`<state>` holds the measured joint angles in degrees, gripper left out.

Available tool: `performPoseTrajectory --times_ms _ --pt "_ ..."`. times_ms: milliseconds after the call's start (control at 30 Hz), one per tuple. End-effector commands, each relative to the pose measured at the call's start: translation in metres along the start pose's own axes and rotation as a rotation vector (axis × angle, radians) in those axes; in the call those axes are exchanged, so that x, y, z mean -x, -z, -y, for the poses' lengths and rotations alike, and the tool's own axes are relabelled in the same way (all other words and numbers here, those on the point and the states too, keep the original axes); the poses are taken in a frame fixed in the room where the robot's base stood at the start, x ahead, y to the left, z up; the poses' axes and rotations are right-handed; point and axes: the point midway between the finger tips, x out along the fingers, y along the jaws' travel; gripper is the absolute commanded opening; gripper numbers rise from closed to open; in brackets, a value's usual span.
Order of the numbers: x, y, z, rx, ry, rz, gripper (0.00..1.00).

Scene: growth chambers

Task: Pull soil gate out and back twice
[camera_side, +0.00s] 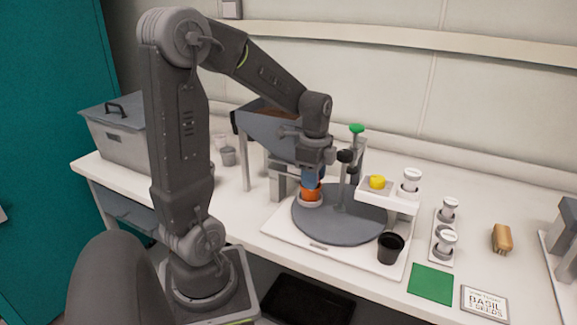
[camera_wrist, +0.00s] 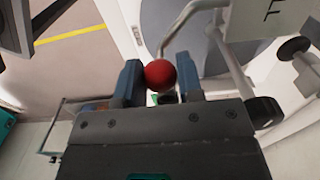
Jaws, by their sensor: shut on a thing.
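The soil hopper (camera_side: 262,131) is a grey, open-topped bin on legs with brown soil inside, partly behind my arm. In the wrist view a red ball knob (camera_wrist: 160,74) sits between the two blue fingers of my gripper (camera_wrist: 159,80). The gripper is shut on the knob, which looks like the handle of the soil gate. The gate plate is hidden, so I cannot tell how far out it is.
A white stand (camera_side: 385,198) with a yellow piece, and a black pot (camera_side: 390,247), are at the right. A green mat (camera_side: 430,284) lies in front.

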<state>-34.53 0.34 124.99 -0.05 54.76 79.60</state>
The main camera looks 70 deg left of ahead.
Motion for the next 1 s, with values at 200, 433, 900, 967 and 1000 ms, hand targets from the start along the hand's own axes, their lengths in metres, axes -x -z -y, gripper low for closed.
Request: performPoseTrajectory --times_ms 200,433,900,967,1000 --pt "0.002 0.000 0.003 0.002 0.011 -0.002 0.21" --pt "0.002 -0.002 0.003 0.003 0.012 -0.001 0.21" --pt "0.002 -0.033 0.003 0.005 0.014 0.000 0.21" --pt "0.002 -0.037 0.003 0.005 0.014 0.000 0.21" --pt "0.002 -0.040 0.003 0.004 0.013 0.000 0.21"
